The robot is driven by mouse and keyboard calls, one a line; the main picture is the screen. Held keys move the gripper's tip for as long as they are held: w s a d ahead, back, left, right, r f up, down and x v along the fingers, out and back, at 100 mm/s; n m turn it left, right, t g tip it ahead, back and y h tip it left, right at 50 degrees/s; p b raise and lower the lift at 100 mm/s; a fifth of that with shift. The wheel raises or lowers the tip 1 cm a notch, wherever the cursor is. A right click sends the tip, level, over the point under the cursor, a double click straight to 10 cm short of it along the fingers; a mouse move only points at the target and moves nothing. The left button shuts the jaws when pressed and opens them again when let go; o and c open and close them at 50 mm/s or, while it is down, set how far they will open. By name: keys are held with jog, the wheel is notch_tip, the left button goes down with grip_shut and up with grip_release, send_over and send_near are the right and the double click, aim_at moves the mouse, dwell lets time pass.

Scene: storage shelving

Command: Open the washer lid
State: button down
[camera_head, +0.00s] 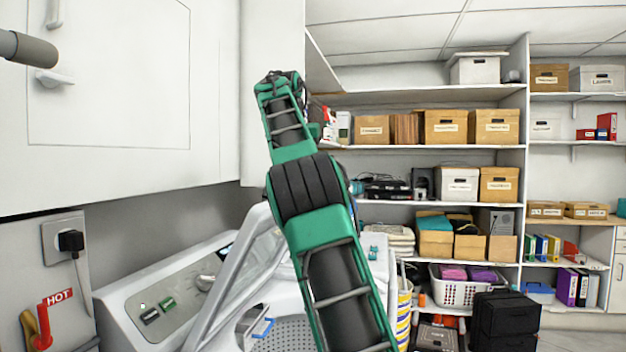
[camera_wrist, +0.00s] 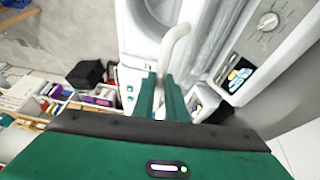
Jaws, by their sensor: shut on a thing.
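The white washer (camera_head: 165,300) stands at the lower left in the head view, with its control panel facing up. Its lid (camera_head: 235,285) is raised at a slant, and the perforated drum (camera_head: 285,330) shows beneath it. My arm crosses in front and hides part of the lid and opening. In the wrist view my gripper (camera_wrist: 164,98) is shut on a pale curved handle (camera_wrist: 174,48), which appears to belong to the lid. The washer's white body and control panel (camera_wrist: 255,40) also show there. My gripper is not clearly visible in the head view.
A white cabinet (camera_head: 110,100) hangs above the washer. A power plug (camera_head: 71,241) and a red HOT tag (camera_head: 58,297) are on the left wall. Shelves with boxes (camera_head: 445,127) fill the right, with a laundry basket (camera_head: 467,288) and black cases (camera_head: 503,318) low down.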

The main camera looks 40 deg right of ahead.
jog(key=shift+w+a+f, duration=0.2)
jog(key=shift+w+f, duration=0.15)
jog(key=shift+f, duration=0.05)
jog(key=c, duration=1.9)
grip_release()
jog(key=shift+w, duration=0.1)
jog(key=shift+o, duration=0.5)
jog(key=shift+w+f, duration=0.15)
jog(key=shift+w, duration=0.1)
jog(key=shift+s+d, duration=0.1)
jog(key=shift+s+d+r, duration=0.1)
jog(key=shift+s+r, duration=0.05)
jog(key=shift+r, duration=0.1)
jog(key=shift+r, duration=0.15)
jog(key=shift+a+r, duration=0.2)
jog(key=shift+r, duration=0.25)
jog(key=shift+s+a, duration=0.9)
jog(key=shift+a, duration=0.85)
jog(key=shift+s+a, duration=0.9)
jog(key=shift+a, duration=0.9)
jog(key=shift+s+a, duration=0.9)
jog(key=shift+a, duration=0.85)
jog(key=shift+c, duration=0.2)
